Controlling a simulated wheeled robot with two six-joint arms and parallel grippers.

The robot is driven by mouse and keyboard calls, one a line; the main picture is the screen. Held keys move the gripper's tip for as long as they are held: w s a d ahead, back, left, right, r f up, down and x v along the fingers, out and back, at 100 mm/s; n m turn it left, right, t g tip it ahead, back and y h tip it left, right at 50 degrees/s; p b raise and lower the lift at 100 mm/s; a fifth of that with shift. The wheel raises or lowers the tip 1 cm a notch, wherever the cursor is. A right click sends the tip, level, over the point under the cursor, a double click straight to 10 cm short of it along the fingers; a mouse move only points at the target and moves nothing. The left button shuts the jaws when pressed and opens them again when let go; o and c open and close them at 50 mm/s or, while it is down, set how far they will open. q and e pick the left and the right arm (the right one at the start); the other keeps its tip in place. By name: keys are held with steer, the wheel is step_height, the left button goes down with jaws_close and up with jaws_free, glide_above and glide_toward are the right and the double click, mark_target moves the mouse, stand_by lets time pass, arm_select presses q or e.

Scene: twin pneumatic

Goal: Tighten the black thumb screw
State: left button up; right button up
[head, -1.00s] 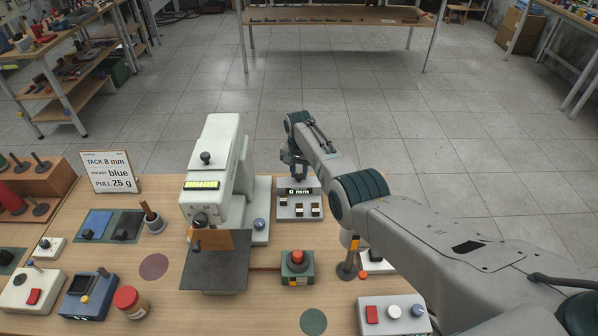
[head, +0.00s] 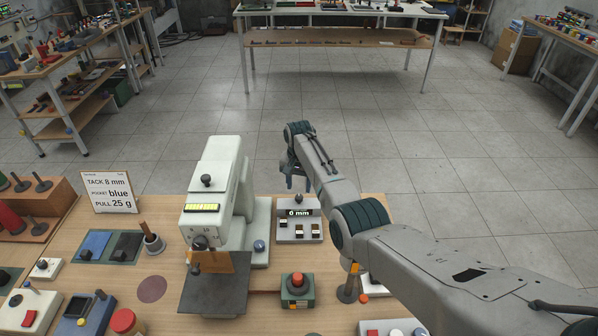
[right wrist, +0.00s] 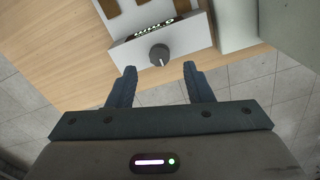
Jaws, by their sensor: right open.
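A dark round knob (right wrist: 159,53) sits on the face of a small white box (right wrist: 185,35) in the right wrist view, just beyond and between my fingertips. In the head view this white box (head: 284,232) has a "0 mm" display, and my gripper is just behind its far edge. Another black knob (head: 207,180) tops the pale machine; I cannot tell which is the thumb screw. My right gripper (right wrist: 157,72) is open and empty, its fingers apart and clear of the knob. It also shows in the head view (head: 297,188). My left gripper is out of view.
The tall pale machine (head: 215,170) stands left of the box. A red-topped button block (head: 297,290) is in front. A card (head: 109,190) reads tack 8 mm, pocket blue, pull 25 g. Blue and dark pads (head: 93,245) lie left. Open floor lies beyond the table.

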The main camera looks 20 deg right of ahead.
mark_target(299, 197)
step_height(299, 197, up, 7)
steer(key=b, duration=0.1)
steer(key=shift+f, duration=0.2)
steer(key=shift+s+f, duration=0.1)
